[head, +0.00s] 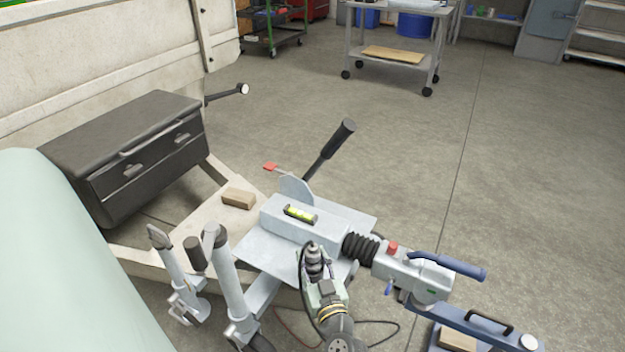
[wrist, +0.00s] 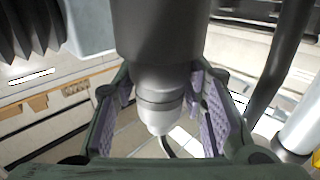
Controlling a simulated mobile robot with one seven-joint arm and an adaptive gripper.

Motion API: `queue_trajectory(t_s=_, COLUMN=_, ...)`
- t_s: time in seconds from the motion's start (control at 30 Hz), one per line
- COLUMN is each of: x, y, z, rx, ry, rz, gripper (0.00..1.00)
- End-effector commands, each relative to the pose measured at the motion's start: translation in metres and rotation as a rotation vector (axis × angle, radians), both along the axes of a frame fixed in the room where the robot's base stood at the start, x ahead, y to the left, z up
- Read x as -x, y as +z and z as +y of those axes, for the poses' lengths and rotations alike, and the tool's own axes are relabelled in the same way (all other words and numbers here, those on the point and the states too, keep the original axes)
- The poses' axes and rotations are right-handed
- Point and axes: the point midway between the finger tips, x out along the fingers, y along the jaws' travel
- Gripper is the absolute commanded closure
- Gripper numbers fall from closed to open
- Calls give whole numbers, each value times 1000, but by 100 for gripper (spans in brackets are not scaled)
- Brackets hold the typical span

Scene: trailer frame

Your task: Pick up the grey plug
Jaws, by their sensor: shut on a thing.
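The grey plug (head: 313,256) stands roughly upright in front of the trailer's pale coupling plate in the head view. It fills the upper middle of the wrist view (wrist: 160,75), a thick grey cylinder narrowing to a lighter end with a dark cable leaving it. My gripper (head: 318,278) comes up from the bottom of the head view and is shut on the plug. In the wrist view my gripper's purple-padded fingers (wrist: 162,108) sit on both sides of the plug's narrower part. My gripper partly hides the plug's lower part in the head view.
The coupling (head: 415,275) with its blue handle lies close on the right, with a black bellows (head: 361,247) beside it. A black-handled lever (head: 330,150) rises behind. Grey posts (head: 228,275) stand left. Open floor lies at the upper right.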

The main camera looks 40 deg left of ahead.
Motion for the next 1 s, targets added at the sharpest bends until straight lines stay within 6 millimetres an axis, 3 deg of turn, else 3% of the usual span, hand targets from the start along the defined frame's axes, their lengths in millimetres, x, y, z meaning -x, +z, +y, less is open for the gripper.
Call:
queue_trajectory(t_s=0.37, x=0, y=0, z=0, rx=0, ry=0, rz=0, gripper=96)
queue_trajectory(t_s=0.63, x=0, y=5, z=0, rx=-2, ry=0, rz=-1, gripper=96)
queue_trajectory(t_s=0.67, x=0, y=8, z=0, rx=-2, ry=1, rz=-1, gripper=100)
queue_trajectory(t_s=1.0, x=-1, y=73, z=0, rx=-3, ry=-1, rz=-4, gripper=100)
